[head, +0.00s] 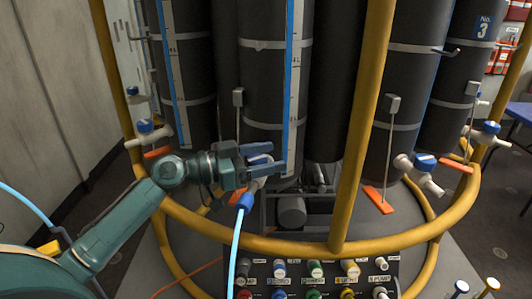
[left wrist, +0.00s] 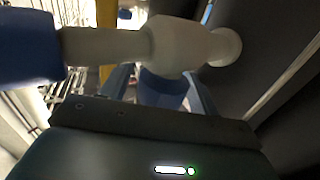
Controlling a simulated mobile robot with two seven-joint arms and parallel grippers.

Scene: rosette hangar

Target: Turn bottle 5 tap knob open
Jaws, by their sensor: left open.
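A white tap (head: 262,180) sits low on a dark bottle (head: 262,90) in the middle of the head view. I see no number on this bottle. In the left wrist view the tap's pale body (left wrist: 180,46) crosses the top, with a blue fitting (left wrist: 28,45) at its left end. A blue knob (left wrist: 162,86) shows below the body, between my finger pads. My left gripper (head: 275,158) is open, its blue fingers on either side of the knob. Whether they touch it is unclear. In the head view the fingers mostly hide the knob. My right gripper is not in view.
A light-blue hose (head: 236,250) hangs from the tap. A yellow frame (head: 352,130) rings the bottles, with an upright right of my gripper. Other taps with blue knobs stand at left (head: 148,128) and right (head: 424,165). A connector panel (head: 310,280) lies below.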

